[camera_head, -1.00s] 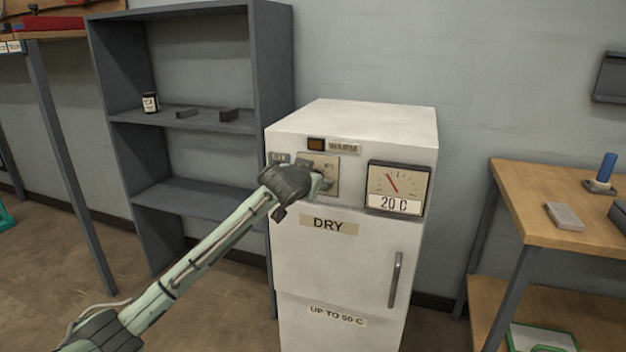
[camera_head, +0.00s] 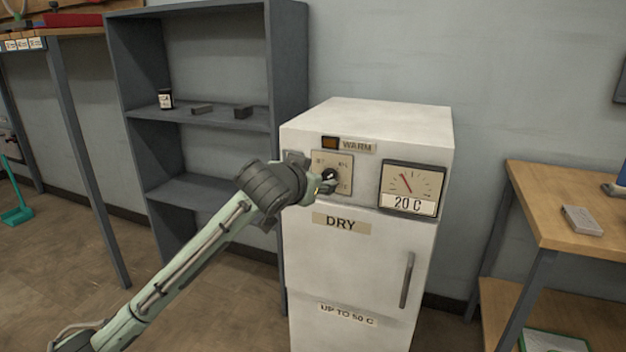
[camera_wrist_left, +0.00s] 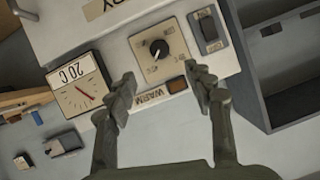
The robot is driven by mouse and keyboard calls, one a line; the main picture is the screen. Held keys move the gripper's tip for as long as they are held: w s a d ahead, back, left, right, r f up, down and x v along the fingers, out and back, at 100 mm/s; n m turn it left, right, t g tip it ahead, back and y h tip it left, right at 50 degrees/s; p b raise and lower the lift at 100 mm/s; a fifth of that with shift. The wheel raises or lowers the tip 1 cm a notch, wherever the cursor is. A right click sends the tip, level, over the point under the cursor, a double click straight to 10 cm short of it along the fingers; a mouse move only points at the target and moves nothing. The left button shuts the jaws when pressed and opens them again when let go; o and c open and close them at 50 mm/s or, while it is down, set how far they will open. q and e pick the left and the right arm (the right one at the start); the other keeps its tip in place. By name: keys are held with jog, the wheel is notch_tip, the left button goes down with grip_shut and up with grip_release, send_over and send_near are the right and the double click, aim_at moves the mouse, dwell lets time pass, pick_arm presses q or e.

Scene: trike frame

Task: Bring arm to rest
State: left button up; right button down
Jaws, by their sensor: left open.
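My left arm (camera_head: 195,250) reaches in from the lower left of the head view. Its gripper (camera_head: 318,186) is in front of the upper panel of a white drying cabinet (camera_head: 365,112). In the left wrist view the gripper (camera_wrist_left: 165,90) is open, its two fingers apart with nothing between them. The black dial knob (camera_wrist_left: 159,48) lies beyond the fingertips, apart from them; it also shows in the head view (camera_head: 329,175). A switch (camera_wrist_left: 208,28) is beside the dial plate. My right gripper is out of view.
The cabinet's gauge (camera_head: 411,188) reads 20 C, and its door handle (camera_head: 406,280) is below. A grey shelf (camera_head: 200,122) stands behind on the left. A wooden table (camera_head: 560,190) is on the right. Open floor (camera_head: 70,270) lies to the left.

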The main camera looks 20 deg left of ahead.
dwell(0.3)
pick_arm(q)
jog(key=s+a+f+g, duration=0.15)
jog(key=s+f, duration=0.25)
jog(key=f, duration=0.8)
jog(key=s+a+f+g, duration=0.1)
jog(key=s+f+g, duration=0.15)
jog(key=f, duration=0.95)
jog(key=s+a+f+g, duration=0.15)
jog(key=s+f, duration=0.25)
jog(key=f, duration=0.7)
jog(key=s+f+g, duration=0.3)
jog(key=s+f, duration=0.9)
jog(key=s, duration=0.2)
jog(key=s+a+f+g, duration=0.1)
jog(key=s+f+g, duration=0.2)
jog(key=s+f, duration=0.8)
jog(key=s, duration=0.4)
jog(key=shift+a+f, duration=0.25)
jog(key=shift+f, duration=0.15)
